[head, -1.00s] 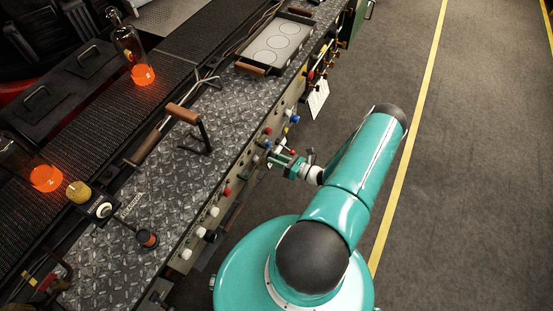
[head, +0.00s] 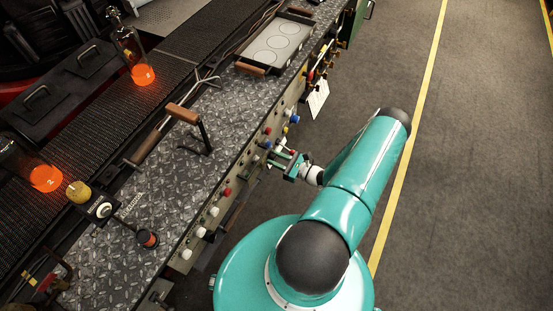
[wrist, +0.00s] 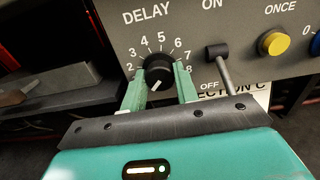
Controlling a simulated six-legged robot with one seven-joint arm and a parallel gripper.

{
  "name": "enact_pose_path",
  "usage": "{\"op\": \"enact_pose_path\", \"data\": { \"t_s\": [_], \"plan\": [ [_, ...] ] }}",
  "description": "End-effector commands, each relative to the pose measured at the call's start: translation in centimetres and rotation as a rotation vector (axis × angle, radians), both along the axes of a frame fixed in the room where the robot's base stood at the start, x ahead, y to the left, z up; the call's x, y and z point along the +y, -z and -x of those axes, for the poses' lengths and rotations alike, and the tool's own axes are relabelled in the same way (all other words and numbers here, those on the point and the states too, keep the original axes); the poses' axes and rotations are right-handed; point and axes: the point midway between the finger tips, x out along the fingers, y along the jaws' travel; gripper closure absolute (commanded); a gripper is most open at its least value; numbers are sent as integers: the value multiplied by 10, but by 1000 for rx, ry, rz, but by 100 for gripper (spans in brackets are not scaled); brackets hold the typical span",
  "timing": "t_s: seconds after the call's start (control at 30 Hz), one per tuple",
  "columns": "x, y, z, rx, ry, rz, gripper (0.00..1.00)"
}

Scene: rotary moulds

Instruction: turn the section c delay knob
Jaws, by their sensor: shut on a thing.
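The black delay knob (wrist: 158,70) sits on the grey panel under the word DELAY, ringed by a printed number scale. Its white pointer line is at the lower left of its face, below the numbers. My gripper (wrist: 159,88) has one green finger on the left and one on the right of the knob, closed on its sides. In the head view my gripper (head: 281,160) is at the front panel of the machine; the knob there is too small and covered to make out.
Right of the knob are an ON/OFF toggle lever (wrist: 222,68) and a yellow ONCE button (wrist: 273,43). Several coloured knobs line the panel in the head view. Hot orange bottles (head: 45,178) stand on the conveyor. The floor (head: 480,180) to the right is clear.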

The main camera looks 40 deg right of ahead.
Motion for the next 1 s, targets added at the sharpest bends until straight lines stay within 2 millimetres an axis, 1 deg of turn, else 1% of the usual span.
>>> {"op": "enact_pose_path", "data": {
  "t_s": [0.23,0.27,0.33,0.37,0.63,0.73,0.87,1.0],
  "plan": [
    [0,0,0,-1,-1,2,93],
    [0,0,0,0,-1,1,64],
    [0,0,0,0,-1,1,51],
    [0,0,0,0,-1,1,48],
    [0,0,0,0,0,0,48],
    [-2,0,5,1,0,0,48],
    [-9,0,22,1,1,0,48],
    [-19,0,50,2,3,1,48]
  ]
}}
